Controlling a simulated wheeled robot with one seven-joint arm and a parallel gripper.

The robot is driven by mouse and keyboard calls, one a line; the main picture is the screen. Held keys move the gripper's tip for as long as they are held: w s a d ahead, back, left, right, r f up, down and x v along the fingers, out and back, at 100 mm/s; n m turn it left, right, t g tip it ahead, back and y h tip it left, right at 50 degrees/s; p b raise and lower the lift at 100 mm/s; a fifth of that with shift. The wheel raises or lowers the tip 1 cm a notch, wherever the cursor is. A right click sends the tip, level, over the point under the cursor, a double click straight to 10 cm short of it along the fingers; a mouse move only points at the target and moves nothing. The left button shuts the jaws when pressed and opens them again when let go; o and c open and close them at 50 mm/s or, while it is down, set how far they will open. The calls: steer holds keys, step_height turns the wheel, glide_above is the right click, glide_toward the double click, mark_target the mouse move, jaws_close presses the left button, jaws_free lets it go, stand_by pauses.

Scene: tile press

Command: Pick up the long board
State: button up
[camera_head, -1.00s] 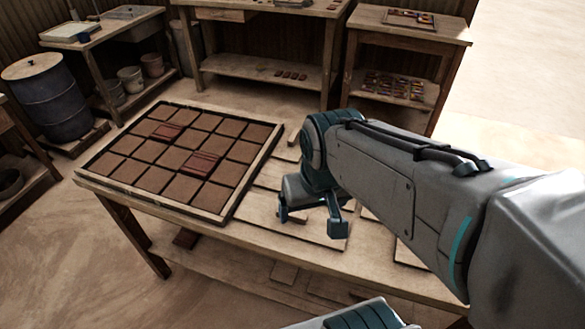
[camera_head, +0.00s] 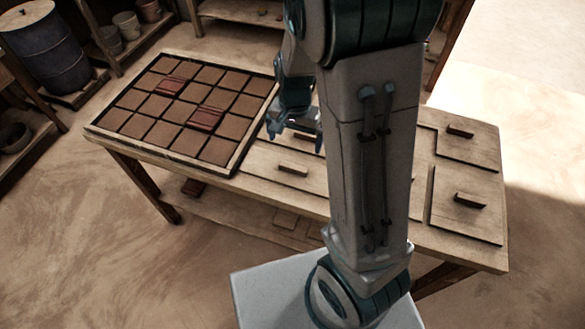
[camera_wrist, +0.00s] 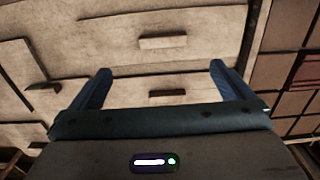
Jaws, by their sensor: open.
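Several flat wooden boards with raised bar handles lie on the table (camera_head: 445,252). One board (camera_head: 265,190) lies at the front, right of the tile tray; its handle (camera_wrist: 170,42) is at the top of the wrist view. A second board behind it shows its handle (camera_wrist: 166,92) between my fingertips in the picture. Both look elongated; I cannot tell for sure which is the long board. My gripper (camera_head: 295,128) is open and empty above the rear board, and its two fingers also show in the wrist view (camera_wrist: 161,80). My arm hides the middle of the table.
A framed tray (camera_head: 235,165) of brown tiles with two redder pieces fills the table's left end. Two boards with handles, one rear (camera_head: 468,145) and one front (camera_head: 465,215), lie at the right end. A blue barrel (camera_head: 45,50) and shelves stand behind.

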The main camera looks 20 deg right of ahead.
glide_above(293, 166)
steer(key=f, duration=0.7)
steer(key=shift+s+d+f, duration=0.1)
steer(key=shift+s+f, duration=0.1)
steer(key=shift+s, duration=0.1)
steer(key=shift+w+f, duration=0.15)
steer(key=shift+f, duration=1.2)
steer(key=shift+w+f, duration=0.15)
steer(key=shift+f, duration=1.15)
steer(key=c, duration=1.2)
